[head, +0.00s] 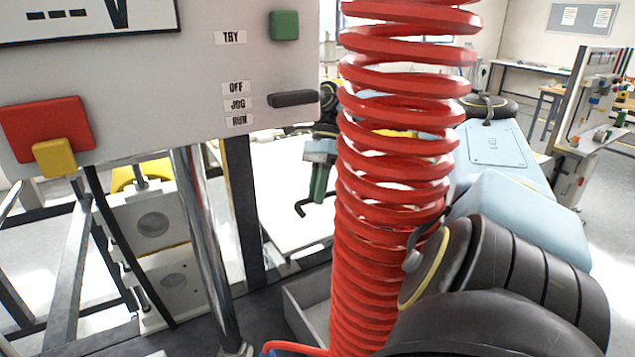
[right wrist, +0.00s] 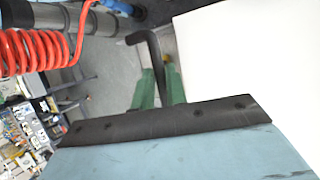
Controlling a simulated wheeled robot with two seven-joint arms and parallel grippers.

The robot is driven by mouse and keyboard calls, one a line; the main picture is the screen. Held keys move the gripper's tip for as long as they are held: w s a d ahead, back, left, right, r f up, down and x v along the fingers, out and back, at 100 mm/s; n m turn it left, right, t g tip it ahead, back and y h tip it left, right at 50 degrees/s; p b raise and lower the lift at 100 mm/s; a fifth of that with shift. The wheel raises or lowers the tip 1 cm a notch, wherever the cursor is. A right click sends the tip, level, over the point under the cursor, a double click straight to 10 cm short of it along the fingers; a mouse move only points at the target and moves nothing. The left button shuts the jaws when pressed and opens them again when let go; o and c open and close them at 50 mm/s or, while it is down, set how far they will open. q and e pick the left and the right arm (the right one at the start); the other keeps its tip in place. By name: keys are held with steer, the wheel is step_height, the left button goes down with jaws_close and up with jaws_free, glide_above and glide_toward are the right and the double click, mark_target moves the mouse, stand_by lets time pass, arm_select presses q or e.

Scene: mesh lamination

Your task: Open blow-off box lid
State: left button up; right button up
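My right gripper (head: 318,187) shows beyond the red coil in the head view, with green fingers pointing down. A thin black bent hook (head: 304,208) sticks out at its tips. In the right wrist view the gripper (right wrist: 158,90) has a green finger on either side of the black hook (right wrist: 150,52) and appears shut on it. A large plain white surface (right wrist: 245,50) lies just right of the fingers; a white surface (head: 283,180) also shows behind the gripper in the head view. I cannot tell whether it is the blow-off box lid. My left gripper is out of view.
A red coiled hose (head: 390,190) hangs in front, hiding part of my right arm. A control panel (head: 200,60) with a red button (head: 48,128) fills the upper left. A metal post (head: 205,250) and a grey open-topped box (head: 305,310) stand below.

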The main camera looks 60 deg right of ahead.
steer(key=shift+o, duration=1.2)
steer(key=shift+f, duration=0.55)
steer(key=shift+o, duration=0.9)
steer(key=shift+w+d, duration=0.25)
steer(key=shift+d, duration=0.05)
steer(key=p+v, duration=1)
steer(key=v, duration=0.3)
steer(key=shift+r+p, duration=0.35)
